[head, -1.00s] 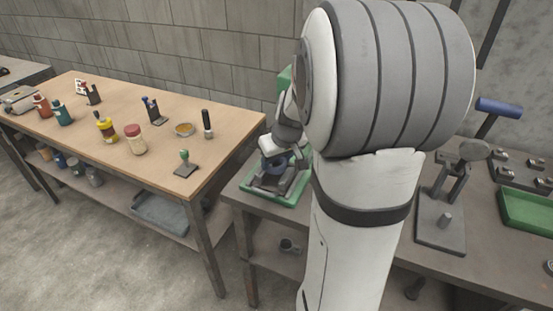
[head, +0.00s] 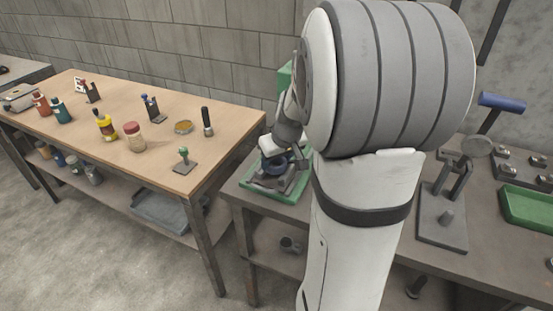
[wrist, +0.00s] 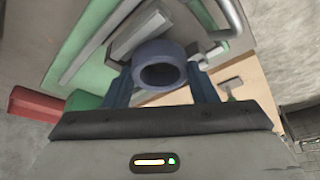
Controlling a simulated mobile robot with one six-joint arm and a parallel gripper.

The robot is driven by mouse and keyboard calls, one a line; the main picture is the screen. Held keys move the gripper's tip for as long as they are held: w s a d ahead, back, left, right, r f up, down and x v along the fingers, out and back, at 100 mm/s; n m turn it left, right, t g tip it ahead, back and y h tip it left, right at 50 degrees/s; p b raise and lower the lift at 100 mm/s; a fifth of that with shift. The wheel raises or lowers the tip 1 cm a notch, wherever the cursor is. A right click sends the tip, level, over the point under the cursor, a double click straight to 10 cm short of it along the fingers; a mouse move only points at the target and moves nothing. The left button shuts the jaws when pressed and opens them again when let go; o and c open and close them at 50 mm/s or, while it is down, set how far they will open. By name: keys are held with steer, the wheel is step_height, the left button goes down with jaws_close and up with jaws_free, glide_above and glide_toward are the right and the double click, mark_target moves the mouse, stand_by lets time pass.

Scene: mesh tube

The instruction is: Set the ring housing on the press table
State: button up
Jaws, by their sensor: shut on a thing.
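The ring housing (wrist: 162,68) is a short blue-grey ring with a dark round bore. In the wrist view it sits between the two dark blue fingers of my gripper (wrist: 161,88), which is shut on it. In the head view my gripper (head: 275,160) is low over a green-edged base (head: 262,203) with grey metal parts on it, at the left end of the grey bench. I cannot tell whether the ring touches the parts below. Which fixture is the press table is not clear; my arm hides part of this one.
A grey stand with a blue-handled lever (head: 500,103) and an upright peg stands right of my arm. A green tray (head: 530,208) lies farther right. The wooden table (head: 75,143) at left holds bottles, jars and small stands.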

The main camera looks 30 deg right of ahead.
steer(key=o, duration=1.3)
steer(key=shift+c, duration=0.2)
steer(key=v, duration=0.7)
steer(key=shift+s+r, duration=0.25)
steer(key=shift+r, duration=0.1)
steer(key=s+a+f+g+p, duration=0.1)
steer(key=s+a, duration=1.3)
steer(key=s, duration=0.1)
steer(key=shift+a+f+g, duration=0.15)
steer(key=shift+f+g, duration=0.25)
steer(key=shift+s, duration=0.15)
